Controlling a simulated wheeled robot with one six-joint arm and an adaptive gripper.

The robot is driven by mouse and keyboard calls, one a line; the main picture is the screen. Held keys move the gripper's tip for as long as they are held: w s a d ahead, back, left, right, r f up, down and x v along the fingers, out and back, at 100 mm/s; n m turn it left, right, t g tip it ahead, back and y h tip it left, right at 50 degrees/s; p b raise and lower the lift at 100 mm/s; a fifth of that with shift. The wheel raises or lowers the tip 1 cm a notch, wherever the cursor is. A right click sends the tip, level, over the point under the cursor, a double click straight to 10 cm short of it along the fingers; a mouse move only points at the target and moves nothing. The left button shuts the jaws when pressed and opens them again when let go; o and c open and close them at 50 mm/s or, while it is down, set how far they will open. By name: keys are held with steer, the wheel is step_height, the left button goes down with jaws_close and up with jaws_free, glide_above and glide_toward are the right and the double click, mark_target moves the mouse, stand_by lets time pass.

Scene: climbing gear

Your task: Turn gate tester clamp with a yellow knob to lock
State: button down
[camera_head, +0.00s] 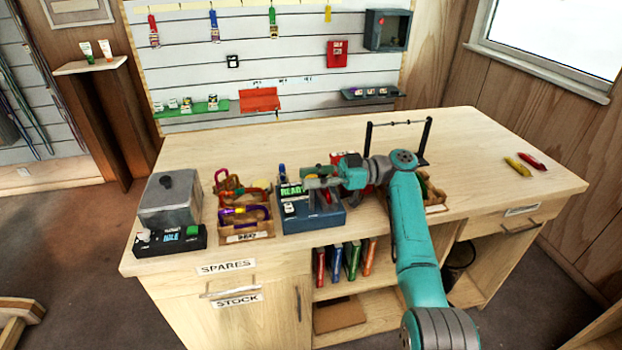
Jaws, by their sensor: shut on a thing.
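A blue tester box (310,221) stands near the front middle of the bench, with a green lit screen (291,190) that seems to read READY. My gripper (313,188) is over the top of this box, reaching in from the right, shut on a small part there. The gripper covers that part, which appears to be the clamp's knob. A little red shows just beside the fingers.
A grey box unit (170,200) with a dark front panel reading IDLE stands at the bench's left end. A cardboard tray (243,237) of carabiners sits just left of the tester. A black frame (428,142) stands behind my arm. The bench's right side is mostly clear.

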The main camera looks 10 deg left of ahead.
steer(key=shift+f+n+g, duration=0.1)
steer(key=shift+n+g, duration=0.2)
steer(key=shift+g, duration=0.2)
steer(key=c, duration=0.9)
jaws_free()
steer(key=shift+v, duration=3.7)
